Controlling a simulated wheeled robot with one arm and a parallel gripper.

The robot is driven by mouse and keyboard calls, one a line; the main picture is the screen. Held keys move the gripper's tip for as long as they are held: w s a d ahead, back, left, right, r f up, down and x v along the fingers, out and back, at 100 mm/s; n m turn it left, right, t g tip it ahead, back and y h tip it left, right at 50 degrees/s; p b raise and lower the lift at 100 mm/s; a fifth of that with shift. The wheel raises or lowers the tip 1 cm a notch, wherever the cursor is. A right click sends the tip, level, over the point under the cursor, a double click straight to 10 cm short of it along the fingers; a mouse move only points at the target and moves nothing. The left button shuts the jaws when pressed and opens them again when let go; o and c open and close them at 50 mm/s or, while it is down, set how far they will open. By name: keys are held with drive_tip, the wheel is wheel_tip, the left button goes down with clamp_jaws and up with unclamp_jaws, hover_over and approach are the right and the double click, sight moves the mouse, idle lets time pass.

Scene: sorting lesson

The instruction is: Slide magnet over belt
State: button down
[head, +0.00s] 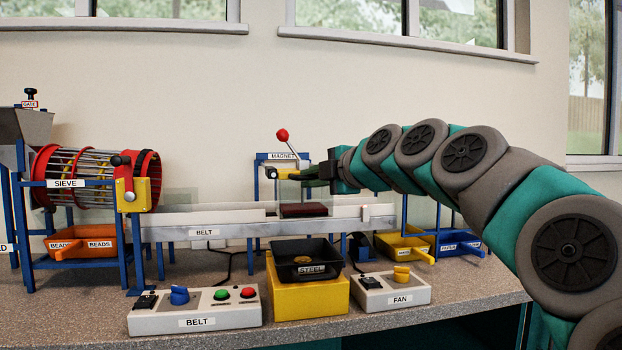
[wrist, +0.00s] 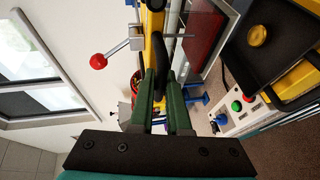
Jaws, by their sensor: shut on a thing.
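A blue frame with a MAGNET label (head: 283,156) stands behind the belt (head: 240,225). A lever with a red ball (head: 282,135) rises from it; the ball also shows in the wrist view (wrist: 98,61). My gripper (head: 303,174) is at this frame, above and behind the belt. In the wrist view its green fingers (wrist: 160,98) are shut on a black handle (wrist: 158,68) by a yellow bar (wrist: 156,22). A dark red block (head: 303,210) shows at the belt, right of its middle; I cannot tell whether it touches the belt.
A black STEEL tray (head: 330,250) with a yellow round thing in it stands on a yellow box (head: 290,298). BELT (head: 235,317) and FAN (head: 378,295) control boxes flank it. The sieve (head: 95,180) is at left, above orange bead bins (head: 68,250). Yellow (head: 390,251) and blue bins stand at right.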

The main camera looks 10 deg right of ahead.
drive_tip(key=shift+w, duration=0.1)
idle(0.3)
drive_tip(key=w+b, duration=0.2)
drive_tip(key=w, duration=0.1)
drive_tip(key=shift+f, duration=0.15)
drive_tip(key=w+b, duration=0.1)
drive_tip(key=w, duration=0.2)
drive_tip(key=shift+w, duration=1)
drive_tip(key=shift+w+r, duration=0.2)
drive_tip(key=shift+w, duration=0.05)
drive_tip(key=c, duration=0.9)
unclamp_jaws()
drive_tip(key=shift+s, duration=0.1)
drive_tip(key=shift+b+v, duration=0.3)
drive_tip(key=shift+v, duration=3.5)
